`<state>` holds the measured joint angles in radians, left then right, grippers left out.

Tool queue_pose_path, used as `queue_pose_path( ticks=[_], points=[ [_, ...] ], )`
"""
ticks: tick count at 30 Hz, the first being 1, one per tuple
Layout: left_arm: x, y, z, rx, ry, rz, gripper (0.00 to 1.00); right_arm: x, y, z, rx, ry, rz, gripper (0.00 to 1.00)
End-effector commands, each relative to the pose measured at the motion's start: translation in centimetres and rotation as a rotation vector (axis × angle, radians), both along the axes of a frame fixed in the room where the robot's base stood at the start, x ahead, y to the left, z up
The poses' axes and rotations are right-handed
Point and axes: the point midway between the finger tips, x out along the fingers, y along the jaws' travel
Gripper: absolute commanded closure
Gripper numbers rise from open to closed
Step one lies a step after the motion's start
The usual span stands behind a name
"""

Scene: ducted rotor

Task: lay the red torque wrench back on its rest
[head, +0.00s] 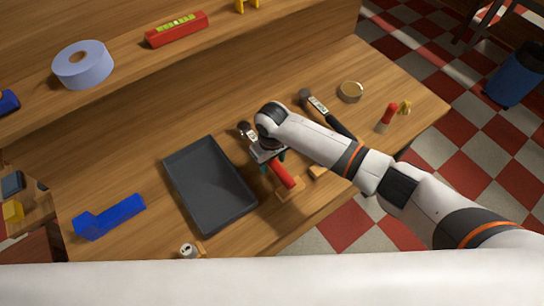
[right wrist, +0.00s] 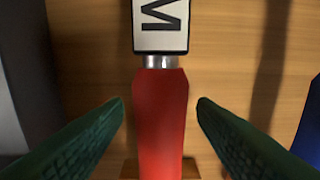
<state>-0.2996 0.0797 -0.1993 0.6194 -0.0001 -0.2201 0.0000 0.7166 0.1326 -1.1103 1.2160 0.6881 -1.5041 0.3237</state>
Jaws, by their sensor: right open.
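The red torque wrench (head: 281,174) lies right of the dark tray in the head view, its metal head (head: 245,129) toward the back. In the right wrist view its red handle (right wrist: 160,120) runs up the middle, below a white label plate. My right gripper (head: 270,158) is over the wrench, partly hidden by its own wrist. In the right wrist view its green fingers (right wrist: 160,108) are open, one on each side of the handle, with gaps. A wooden rest (head: 290,191) shows under the handle's front end; whether they touch is unclear. My left gripper is not in view.
A dark tray (head: 210,187) is close on the left. A second, dark-handled wrench (head: 318,106) lies to the right, near a small wooden block (head: 318,172). A brass-coloured round tin (head: 350,91) and a red-capped item (head: 388,114) stand farther right. A shelf runs along the back.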

Motion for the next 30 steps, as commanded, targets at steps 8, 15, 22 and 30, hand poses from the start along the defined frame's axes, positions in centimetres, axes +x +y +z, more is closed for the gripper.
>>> queue_pose_path(
  ticks=[8, 15, 22, 30],
  points=[
    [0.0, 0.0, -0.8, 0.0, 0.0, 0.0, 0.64, 0.2, 0.1, 3.6, 0.004, -0.004, 0.001, 0.48],
    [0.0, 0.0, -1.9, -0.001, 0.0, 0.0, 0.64, 0.2, 0.1, 8.7, 0.004, -0.006, 0.0, 0.48],
    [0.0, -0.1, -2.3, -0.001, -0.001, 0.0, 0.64, 0.1, 0.1, 11.6, 0.002, -0.003, 0.0, 0.48],
    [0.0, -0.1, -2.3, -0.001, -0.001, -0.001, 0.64, -0.1, 0.1, 12.0, 0.006, -0.002, 0.001, 0.48]
  ],
)
